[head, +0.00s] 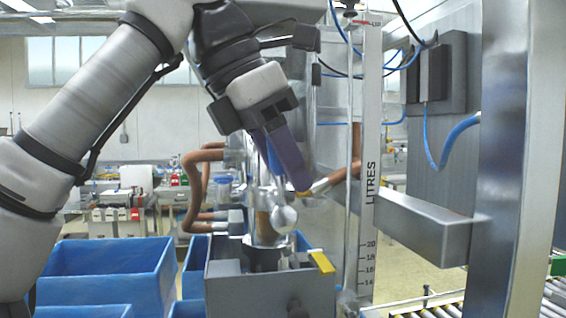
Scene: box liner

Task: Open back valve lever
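My gripper (293,180) points down over the metal filling machine, with purple fingers. A second yellow lever (321,262) sits lower and nearer, on the front of the grey machine block (250,295), tilted down to the right and clear of the gripper.
A clear level tube with a LITRES scale (368,190) stands just right of the gripper. Copper-coloured hoses (190,185) run on the left. A metal beam (425,225) and steel column (510,160) are at right. Blue crates (105,258) stand at lower left.

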